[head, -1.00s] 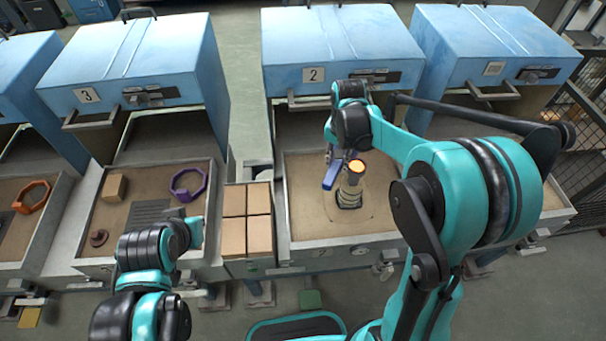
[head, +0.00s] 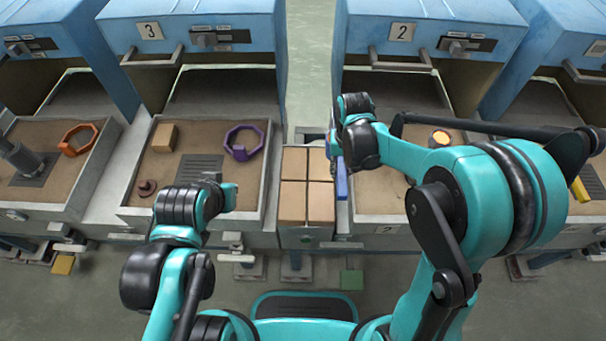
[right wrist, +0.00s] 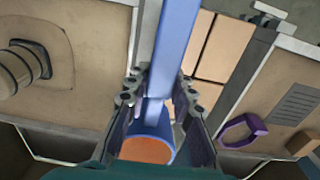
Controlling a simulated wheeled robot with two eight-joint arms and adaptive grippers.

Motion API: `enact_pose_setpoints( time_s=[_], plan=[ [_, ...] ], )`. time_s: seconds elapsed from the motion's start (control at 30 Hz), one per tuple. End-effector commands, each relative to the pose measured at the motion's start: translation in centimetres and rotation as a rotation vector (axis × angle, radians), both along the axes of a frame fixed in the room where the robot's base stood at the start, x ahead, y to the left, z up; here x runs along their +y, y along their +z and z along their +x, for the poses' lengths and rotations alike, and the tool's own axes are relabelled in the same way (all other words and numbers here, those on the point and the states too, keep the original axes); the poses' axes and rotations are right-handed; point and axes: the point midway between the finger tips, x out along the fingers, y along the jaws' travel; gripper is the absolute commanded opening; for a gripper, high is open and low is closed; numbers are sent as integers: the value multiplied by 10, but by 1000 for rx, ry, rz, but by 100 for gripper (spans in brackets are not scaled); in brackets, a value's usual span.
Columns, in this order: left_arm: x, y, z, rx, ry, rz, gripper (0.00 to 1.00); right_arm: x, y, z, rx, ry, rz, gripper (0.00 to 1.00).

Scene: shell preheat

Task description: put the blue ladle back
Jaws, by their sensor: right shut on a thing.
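The blue ladle (head: 341,182) is in my right gripper (head: 336,150), at the left edge of the number 2 tray beside the brick bin. In the right wrist view, the jaws (right wrist: 160,98) are shut on its long blue handle (right wrist: 178,35), and its round cup (right wrist: 150,140) shows an orange-brown inside. My left gripper (head: 226,196) is over the front of the number 3 tray, away from the ladle; its fingers are too unclear to read.
A metal cylinder with a glowing orange top (head: 440,138) stands in the number 2 tray (head: 385,206). Tan bricks (head: 307,198) fill the bin between trays. The number 3 tray (head: 150,212) has a purple ring (head: 241,150), a tan block (head: 164,137) and a brown knob (head: 146,187).

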Motion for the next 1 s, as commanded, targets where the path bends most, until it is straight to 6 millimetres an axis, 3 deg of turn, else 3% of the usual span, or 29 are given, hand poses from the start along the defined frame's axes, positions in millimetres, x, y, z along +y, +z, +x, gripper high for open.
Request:
enact_pose_setpoints(
  time_s=[0.2,0.4,0.63,0.87,1.0],
  plan=[
    [0,-21,0,0,0,0,0,51,-35,14,-1,4,0,0],
    [0,-33,0,0,0,0,0,86,-55,24,-1,1,0,0],
    [0,-38,0,0,0,0,0,95,-65,26,-1,-3,0,0],
    [0,-55,0,0,0,0,0,95,-99,26,-1,-3,0,0],
    [0,-54,0,0,0,0,0,95,-99,26,-1,-3,0,0]
  ],
)
